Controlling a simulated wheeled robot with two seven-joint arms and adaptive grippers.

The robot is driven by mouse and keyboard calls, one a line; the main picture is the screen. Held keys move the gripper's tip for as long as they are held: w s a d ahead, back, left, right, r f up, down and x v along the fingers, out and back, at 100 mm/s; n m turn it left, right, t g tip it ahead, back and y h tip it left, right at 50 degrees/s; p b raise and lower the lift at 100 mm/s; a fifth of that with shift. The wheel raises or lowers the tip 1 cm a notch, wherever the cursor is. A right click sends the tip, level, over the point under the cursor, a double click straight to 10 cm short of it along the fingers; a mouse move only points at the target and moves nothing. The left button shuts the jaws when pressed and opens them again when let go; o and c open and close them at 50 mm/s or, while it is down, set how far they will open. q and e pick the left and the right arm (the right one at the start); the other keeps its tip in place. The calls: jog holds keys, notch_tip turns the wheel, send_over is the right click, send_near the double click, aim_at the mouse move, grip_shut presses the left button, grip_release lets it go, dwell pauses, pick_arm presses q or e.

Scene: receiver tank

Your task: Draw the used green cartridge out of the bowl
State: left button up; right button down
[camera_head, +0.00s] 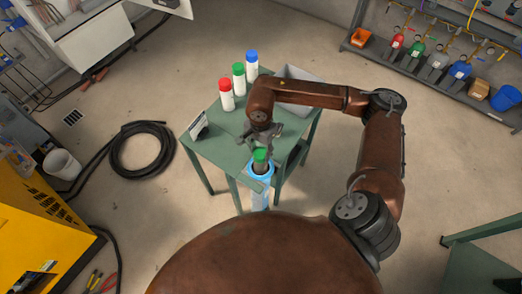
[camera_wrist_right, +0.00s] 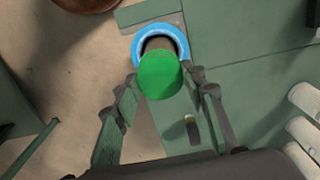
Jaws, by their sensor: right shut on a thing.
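The used cartridge (camera_head: 261,156) has a green cap and a dark grey body. It stands upright at the mouth of the blue bowl (camera_head: 261,199), cap and upper body above the rim; its lower end is hidden. In the right wrist view, the green cap (camera_wrist_right: 160,76) is close to the camera, and the blue bowl rim (camera_wrist_right: 159,28) rings the dark body behind it. My right gripper (camera_head: 265,147) is over the bowl, shut on the cartridge, with a finger on either side of it in the wrist view (camera_wrist_right: 168,88). My left gripper is not in view.
The green table (camera_head: 204,150) stands behind the bowl. On it are a red-capped cartridge (camera_head: 226,95), a green-capped one (camera_head: 239,80), a blue-capped one (camera_head: 252,64), a grey bin (camera_head: 291,73) and a small display stand (camera_head: 199,125). A coiled black hose (camera_head: 141,150) lies on the floor.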

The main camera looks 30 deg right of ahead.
jog(key=shift+r, duration=0.1)
jog(key=shift+r+p, duration=1.5)
jog(key=shift+r, duration=1.95)
jog(key=shift+a, duration=0.1)
